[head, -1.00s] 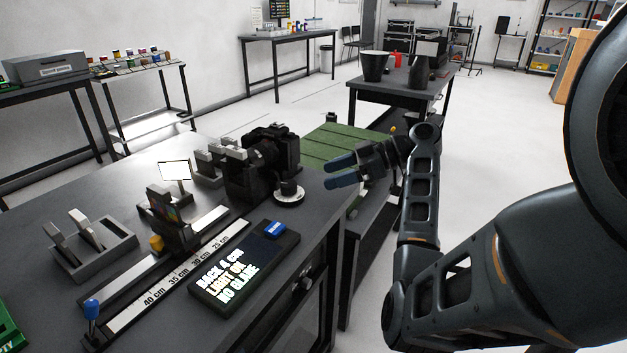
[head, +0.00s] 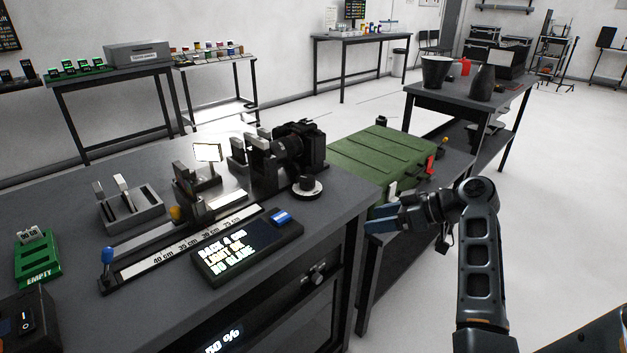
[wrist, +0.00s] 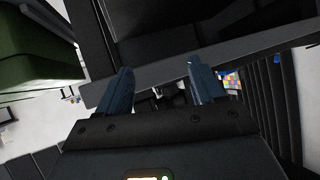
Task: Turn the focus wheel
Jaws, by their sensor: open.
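The focus wheel (head: 307,188) is a round black knob on a pale disc, on the dark bench (head: 345,200) near its right corner. It stands just in front of the black camera (head: 300,148). My gripper (head: 372,213) is to the right of the wheel, by the bench's right edge, and apart from it. Its blue fingers point left. In the wrist view the gripper (wrist: 157,82) is open with nothing between its fingers. The wheel cannot be made out in the wrist view.
A display panel (head: 246,249) with white text and a blue button lies before the ruler rail (head: 190,247). A card holder (head: 195,190) stands on the rail. A green case (head: 385,155) sits behind my gripper.

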